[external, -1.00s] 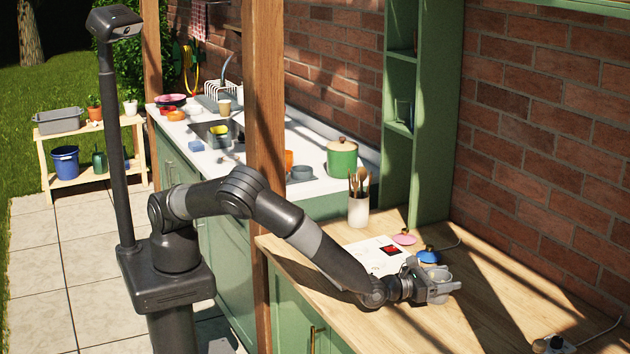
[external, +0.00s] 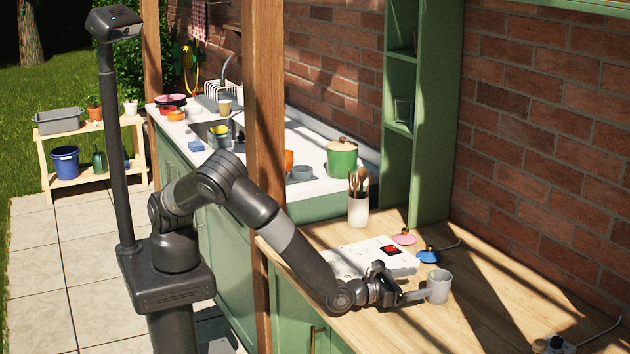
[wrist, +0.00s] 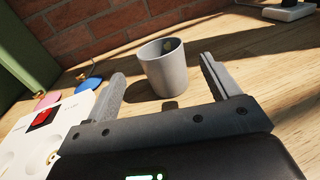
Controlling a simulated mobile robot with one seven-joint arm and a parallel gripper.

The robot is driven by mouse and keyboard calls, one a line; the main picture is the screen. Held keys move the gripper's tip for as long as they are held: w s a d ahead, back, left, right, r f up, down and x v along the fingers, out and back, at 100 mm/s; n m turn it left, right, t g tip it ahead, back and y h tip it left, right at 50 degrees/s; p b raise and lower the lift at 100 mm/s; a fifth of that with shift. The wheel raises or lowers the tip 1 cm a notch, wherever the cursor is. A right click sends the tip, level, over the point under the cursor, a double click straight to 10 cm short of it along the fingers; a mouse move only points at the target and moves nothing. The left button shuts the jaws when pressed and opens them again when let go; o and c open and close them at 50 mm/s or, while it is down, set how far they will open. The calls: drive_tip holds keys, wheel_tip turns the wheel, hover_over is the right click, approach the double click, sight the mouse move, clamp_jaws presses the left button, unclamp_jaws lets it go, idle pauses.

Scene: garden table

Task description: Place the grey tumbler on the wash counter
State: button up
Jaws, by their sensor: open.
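The grey tumbler (external: 438,287) stands upright on the wooden worktop (external: 480,318). In the wrist view the tumbler (wrist: 165,70) is just beyond my fingertips, roughly centred between them, with its open top showing. My gripper (external: 415,294) is open and empty at the tumbler's left side in the external view. In the wrist view my gripper (wrist: 163,82) has its two fingers spread wide, apart from the tumbler. The white wash counter (external: 300,139) with a sink is farther back, behind the wooden post.
The counter holds a green pot (external: 342,158), a grey bowl (external: 302,173) and other dishes. A wooden post (external: 264,120) stands between.

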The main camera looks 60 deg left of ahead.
drive_tip(key=shift+o, duration=0.5)
drive_tip(key=shift+v, duration=1.6)
drive_tip(key=shift+d+f+n, duration=0.15)
drive_tip(key=shift+f+n, duration=0.1)
drive_tip(key=shift+n, duration=0.15)
drive_tip(key=shift+d, duration=0.1)
approach(449, 279)
drive_tip(key=shift+w+d+r, duration=0.15)
drive_tip(key=shift+w+d, duration=0.25)
drive_tip(key=shift+w, duration=0.15)
drive_tip(key=shift+x, duration=2.9)
drive_tip(key=shift+a, duration=0.2)
drive_tip(key=shift+c, duration=0.5)
drive_tip(key=c, duration=1.1)
